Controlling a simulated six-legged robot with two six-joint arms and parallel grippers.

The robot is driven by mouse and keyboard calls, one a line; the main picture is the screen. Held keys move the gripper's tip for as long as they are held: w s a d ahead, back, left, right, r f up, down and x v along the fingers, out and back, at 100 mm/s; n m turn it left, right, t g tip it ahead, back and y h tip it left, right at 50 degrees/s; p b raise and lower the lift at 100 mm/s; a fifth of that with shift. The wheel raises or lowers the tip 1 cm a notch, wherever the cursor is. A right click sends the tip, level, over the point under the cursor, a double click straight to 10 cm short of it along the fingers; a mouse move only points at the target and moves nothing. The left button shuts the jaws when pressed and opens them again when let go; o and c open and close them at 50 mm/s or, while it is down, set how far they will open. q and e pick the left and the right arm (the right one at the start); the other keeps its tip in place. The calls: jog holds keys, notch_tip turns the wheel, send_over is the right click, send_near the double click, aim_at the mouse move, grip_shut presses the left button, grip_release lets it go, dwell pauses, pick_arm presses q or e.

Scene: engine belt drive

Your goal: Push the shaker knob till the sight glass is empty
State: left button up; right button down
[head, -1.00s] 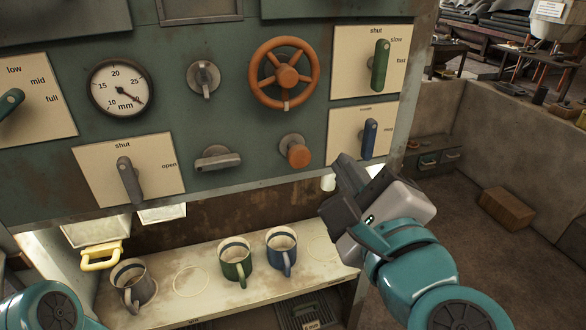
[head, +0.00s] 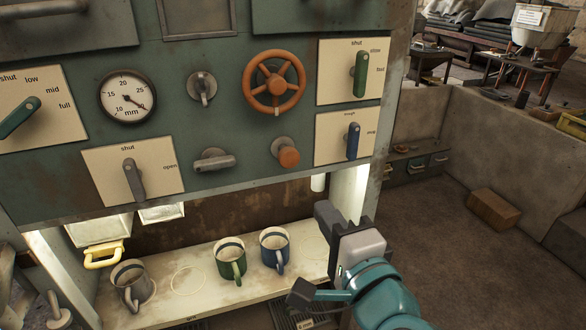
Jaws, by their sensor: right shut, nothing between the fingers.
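A round orange knob (head: 288,157) sticks out from the lower middle of the green panel (head: 215,125); it looks like the shaker knob, though no label shows on it. A small pale cylinder (head: 318,182) hangs under the panel's lower edge; I cannot tell whether it is the sight glass or what it holds. My right gripper (head: 328,217) is shut and empty, below and right of the orange knob and apart from it, in front of the shelf's right end. My left gripper is out of view.
An orange handwheel (head: 274,86), a dial gauge (head: 127,97), a green lever (head: 360,74) and a blue lever (head: 353,141) are on the panel. Grey, green (head: 230,257) and blue (head: 275,247) mugs stand on the shelf (head: 200,255). The floor at right is clear around a brown box (head: 494,209).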

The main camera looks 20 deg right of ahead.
jog(key=p, duration=0.6)
send_near(290, 160)
jog(key=w+p, duration=0.2)
jog(key=w, duration=0.3)
jog(key=shift+w+r, duration=0.1)
jog(key=shift+w, duration=0.05)
jog(key=shift+w+a, duration=0.1)
jog(key=shift+w, duration=0.7)
